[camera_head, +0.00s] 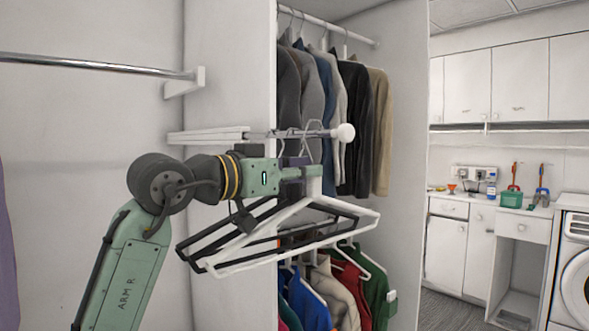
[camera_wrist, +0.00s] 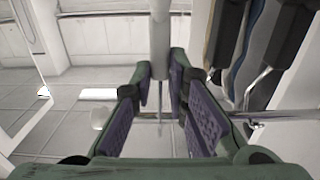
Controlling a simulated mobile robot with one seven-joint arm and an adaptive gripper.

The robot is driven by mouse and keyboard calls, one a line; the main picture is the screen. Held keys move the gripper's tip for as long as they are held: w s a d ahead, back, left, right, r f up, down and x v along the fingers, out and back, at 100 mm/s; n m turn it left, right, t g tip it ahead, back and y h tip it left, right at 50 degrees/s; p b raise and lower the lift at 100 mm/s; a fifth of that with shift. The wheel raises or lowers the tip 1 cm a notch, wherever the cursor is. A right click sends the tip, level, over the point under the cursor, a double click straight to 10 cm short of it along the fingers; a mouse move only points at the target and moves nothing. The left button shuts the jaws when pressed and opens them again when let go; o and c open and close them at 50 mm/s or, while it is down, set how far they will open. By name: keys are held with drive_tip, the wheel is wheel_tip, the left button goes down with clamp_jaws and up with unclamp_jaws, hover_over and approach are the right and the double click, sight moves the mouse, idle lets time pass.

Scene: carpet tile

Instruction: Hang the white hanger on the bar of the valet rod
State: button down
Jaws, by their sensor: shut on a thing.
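The white hanger (camera_head: 290,256) is upright below the valet rod. My gripper (camera_head: 305,173) is shut on its white neck, which also shows between the purple-padded fingers (camera_wrist: 161,85) in the wrist view (camera_wrist: 160,32). The valet rod's thin metal bar (camera_head: 270,134) sticks out to the right from a white mount and ends in a white knob (camera_head: 345,133). The white hanger's hook is up at the bar's height near the knob end. I cannot tell whether it is over the bar or only beside it.
Dark hangers (camera_head: 190,247) hang close behind the white one, their hooks on the bar. Jackets (camera_head: 352,120) hang on the upper closet rail and coloured clothes (camera_head: 308,300) below. A closet panel (camera_head: 232,80) stands behind my arm. A chrome rail (camera_head: 90,64) is at upper left.

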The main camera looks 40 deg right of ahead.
drive_tip(key=shift+f, duration=0.5)
drive_tip(key=c, duration=1.5)
unclamp_jaws()
drive_tip(key=shift+a, duration=0.1)
